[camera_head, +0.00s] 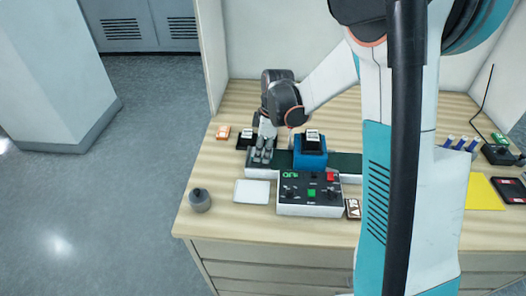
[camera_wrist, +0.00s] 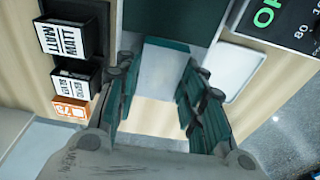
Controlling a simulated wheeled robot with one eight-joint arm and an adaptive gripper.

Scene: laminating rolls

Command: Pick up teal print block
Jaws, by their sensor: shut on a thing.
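My gripper (camera_head: 262,157) is low over the left end of the laminating machine, on its pale end plate. In the wrist view my gripper (camera_wrist: 155,90) has its dark green finger pads on both sides of a block-like shape with a pale grey-teal face and a darker teal top edge, which I take to be the teal print block (camera_wrist: 165,68). The fingers are shut on it. In the head view the fingers hide it. I cannot tell whether it is lifted clear of the plate.
A control box (camera_head: 310,194) with red and green buttons stands in front, and a blue holder (camera_head: 310,160) with a black block stands to the right. Black boxes (camera_wrist: 72,38) and an orange box (camera_wrist: 70,108) lie close by. A white pad (camera_head: 252,192) and grey knob (camera_head: 200,200) are front left.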

